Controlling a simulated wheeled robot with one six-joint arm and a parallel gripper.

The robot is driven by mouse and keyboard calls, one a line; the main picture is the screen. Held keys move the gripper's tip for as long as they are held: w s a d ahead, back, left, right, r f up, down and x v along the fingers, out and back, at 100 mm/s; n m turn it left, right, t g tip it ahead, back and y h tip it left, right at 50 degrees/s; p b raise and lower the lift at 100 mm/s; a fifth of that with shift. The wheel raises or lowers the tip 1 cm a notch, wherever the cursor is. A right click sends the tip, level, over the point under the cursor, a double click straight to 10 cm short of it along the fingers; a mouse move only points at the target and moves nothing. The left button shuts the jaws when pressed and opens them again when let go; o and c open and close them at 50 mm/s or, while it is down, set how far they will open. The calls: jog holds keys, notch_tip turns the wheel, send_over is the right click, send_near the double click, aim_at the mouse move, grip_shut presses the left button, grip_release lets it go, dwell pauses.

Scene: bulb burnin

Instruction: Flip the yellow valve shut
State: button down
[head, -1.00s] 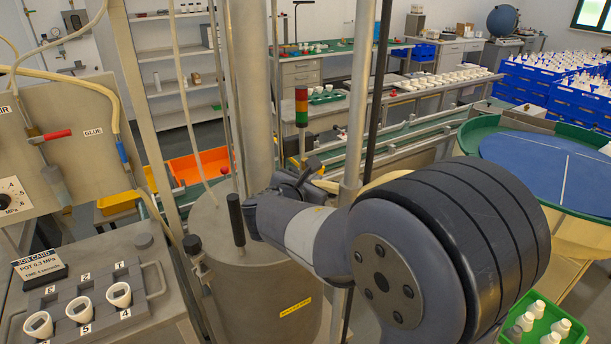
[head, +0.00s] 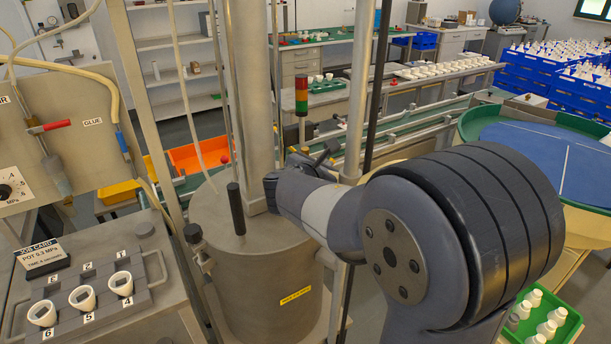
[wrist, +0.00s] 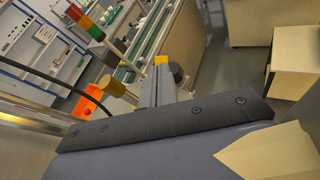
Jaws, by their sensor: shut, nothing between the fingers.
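I cannot make out a yellow valve handle with certainty in either view. A small yellow piece (wrist: 160,60) shows beyond the finger ends in the wrist view; I cannot tell what it belongs to. My gripper (wrist: 158,80) is shut and empty, its grey fingers pointing away from the dark bolted plate. In the head view my gripper (head: 318,158) is small and partly hidden by my wrist, to the right of the metal column above the pot. The steel pot (head: 255,275) stands below and left of it, with a black upright handle (head: 235,208) on its lid.
A red lever (head: 48,127) and a blue lever (head: 121,142) are on hoses at the left panel. White cups (head: 81,298) sit in a numbered rack. A signal tower (head: 301,95) stands behind my gripper. Poles flank the pot. A green tray of bottles (head: 560,325) is lower right.

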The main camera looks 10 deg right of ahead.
dwell(0.4)
jog(key=shift+r+p, duration=0.7)
jog(key=shift+r, duration=0.15)
jog(key=v, duration=1)
jog(key=shift+s+a+b, duration=0.2)
jog(key=shift+s+b, duration=0.1)
jog(key=shift+s, duration=0.05)
jog(key=w+d+f+n+t+h+b, duration=0.1)
jog(key=w+f+n+t+h+b, duration=0.1)
jog(key=w+f+b, duration=0.3)
jog(key=shift+w+d+f+t+h+b, duration=0.15)
jog(key=shift+w+f+t+h+b, duration=0.25)
jog(key=shift+w, duration=0.5)
